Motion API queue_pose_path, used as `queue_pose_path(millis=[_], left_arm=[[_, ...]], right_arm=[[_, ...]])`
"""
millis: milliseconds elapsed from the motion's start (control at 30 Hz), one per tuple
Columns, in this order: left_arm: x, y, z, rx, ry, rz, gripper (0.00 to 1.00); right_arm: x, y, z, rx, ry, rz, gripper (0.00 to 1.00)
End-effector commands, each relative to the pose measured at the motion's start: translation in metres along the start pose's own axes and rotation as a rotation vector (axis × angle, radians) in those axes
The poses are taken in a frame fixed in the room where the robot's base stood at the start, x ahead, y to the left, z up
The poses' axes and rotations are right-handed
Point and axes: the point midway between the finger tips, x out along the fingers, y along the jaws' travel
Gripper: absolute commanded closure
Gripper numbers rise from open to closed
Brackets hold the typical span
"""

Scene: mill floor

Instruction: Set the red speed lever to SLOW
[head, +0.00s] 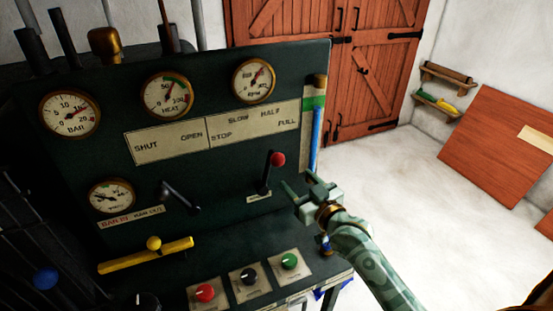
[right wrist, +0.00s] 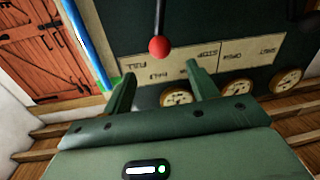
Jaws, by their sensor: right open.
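The red speed lever (head: 278,160) has a red ball knob on a dark rod and stands on the dark panel, leaning up and slightly right. Above it a pale plate (head: 257,125) reads STOP, SLOW, HALF and FULL. The knob is below the HALF and FULL end; I cannot tell its exact setting. My right gripper (head: 298,188) is open and empty, just right of and below the knob. In the right wrist view the knob (right wrist: 159,46) shows ahead of the gap between the fingers (right wrist: 160,74), apart from both. My left gripper is out of view.
Left of the lever are a black handle (head: 181,198) and a yellow bar (head: 147,255). Red (head: 205,293), black (head: 248,276) and green (head: 289,261) knobs sit on the ledge below. A blue-filled gauge tube (head: 316,135) stands at the panel's right edge, near my right arm.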

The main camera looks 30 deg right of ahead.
Motion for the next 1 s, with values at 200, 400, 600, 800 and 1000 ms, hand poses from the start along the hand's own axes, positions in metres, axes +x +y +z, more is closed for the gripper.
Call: queue_pose_path(millis=[200, 400, 600, 800, 1000], left_arm=[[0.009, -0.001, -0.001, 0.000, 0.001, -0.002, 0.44], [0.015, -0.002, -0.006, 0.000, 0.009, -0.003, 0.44], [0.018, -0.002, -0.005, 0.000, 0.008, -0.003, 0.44], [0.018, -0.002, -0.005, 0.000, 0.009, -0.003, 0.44], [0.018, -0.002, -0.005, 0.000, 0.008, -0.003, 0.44]], right_arm=[[0.059, 0.000, 0.000, 0.002, 0.003, 0.000, 0.42], [0.096, 0.000, 0.001, 0.002, 0.001, 0.000, 0.42], [0.112, 0.000, 0.001, 0.000, 0.000, -0.001, 0.42], [0.113, 0.000, 0.000, 0.000, 0.000, -0.001, 0.42], [0.113, 0.000, 0.000, 0.000, 0.000, 0.000, 0.75]])
